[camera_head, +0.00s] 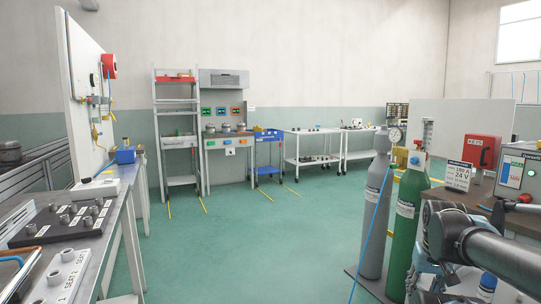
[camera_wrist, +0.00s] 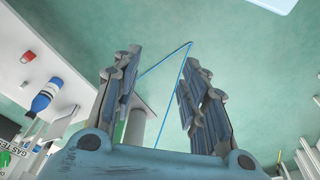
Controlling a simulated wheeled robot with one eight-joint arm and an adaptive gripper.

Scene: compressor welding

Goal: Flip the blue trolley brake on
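The blue trolley (camera_head: 268,136) stands far across the room in the head view, with a blue top tray, a lower blue shelf and thin legs. Its brake is too small to make out. My gripper (camera_wrist: 162,78) shows in the wrist view with its two jointed fingers spread wide apart and nothing held between them. The trolley cannot be made out in the wrist view. My gripper is far from the trolley; part of my arm shows at the lower right of the head view.
Grey (camera_head: 374,220) and green (camera_head: 406,235) gas cylinders stand close by at the right, with a blue hose (camera_head: 368,240). A workbench (camera_head: 112,225) runs along the left. White trolleys (camera_head: 310,146) stand right of the blue one. The green floor (camera_head: 240,235) between is open.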

